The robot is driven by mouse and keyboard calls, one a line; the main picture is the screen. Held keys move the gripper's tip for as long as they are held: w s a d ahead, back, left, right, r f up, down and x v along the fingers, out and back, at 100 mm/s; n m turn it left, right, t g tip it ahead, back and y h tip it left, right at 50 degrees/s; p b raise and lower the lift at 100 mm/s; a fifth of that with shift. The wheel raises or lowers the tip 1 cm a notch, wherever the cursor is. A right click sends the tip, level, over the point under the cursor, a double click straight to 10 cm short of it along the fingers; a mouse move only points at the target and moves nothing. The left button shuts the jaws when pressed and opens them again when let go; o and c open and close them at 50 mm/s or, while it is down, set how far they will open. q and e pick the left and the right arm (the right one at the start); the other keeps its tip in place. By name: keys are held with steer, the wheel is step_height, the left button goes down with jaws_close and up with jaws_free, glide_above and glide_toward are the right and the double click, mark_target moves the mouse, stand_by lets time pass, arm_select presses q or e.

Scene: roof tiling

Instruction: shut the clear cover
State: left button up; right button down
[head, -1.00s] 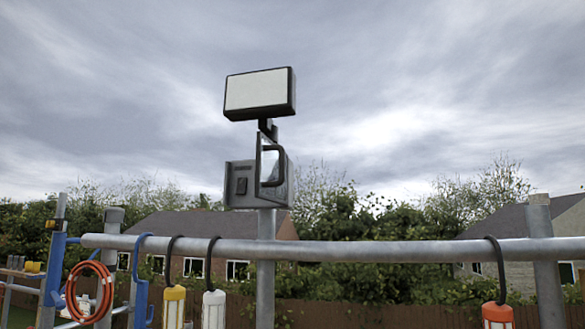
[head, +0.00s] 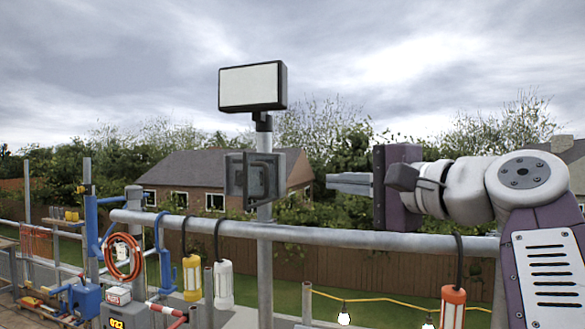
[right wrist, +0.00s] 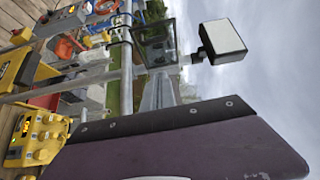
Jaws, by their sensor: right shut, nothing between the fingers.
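The clear cover (head: 262,177) is a see-through panel with a dark frame, on a grey switch box (head: 234,175) fixed to a metal pole below a lamp. The cover seems to stand out from the box at an angle; how far open is hard to tell. The box and cover also show in the right wrist view, where the cover (right wrist: 157,48) lies beyond my fingers. My right gripper (head: 330,182) is shut and empty, to the right of the cover, its fingers pointing left at about cover height, with a gap between them. My left gripper is out of view.
A horizontal rail (head: 340,238) runs below the box, with hanging work lamps (head: 192,275) on it. The floodlight (head: 250,87) is above the box. An orange hose coil (head: 122,258) and tools stand at left.

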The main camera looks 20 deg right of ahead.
arm_select(q)
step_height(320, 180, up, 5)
steer(key=p, duration=0.5)
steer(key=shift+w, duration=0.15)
arm_select(e)
steer(key=s+a+x, duration=0.1)
steer(key=a+x, duration=0.1)
steer(key=x, duration=1.1)
steer(key=shift+w+a+f, duration=0.15)
steer(key=shift+w+a, duration=0.05)
steer(key=shift+a, duration=0.25)
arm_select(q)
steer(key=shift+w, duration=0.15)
arm_select(e)
steer(key=shift+w, duration=0.2)
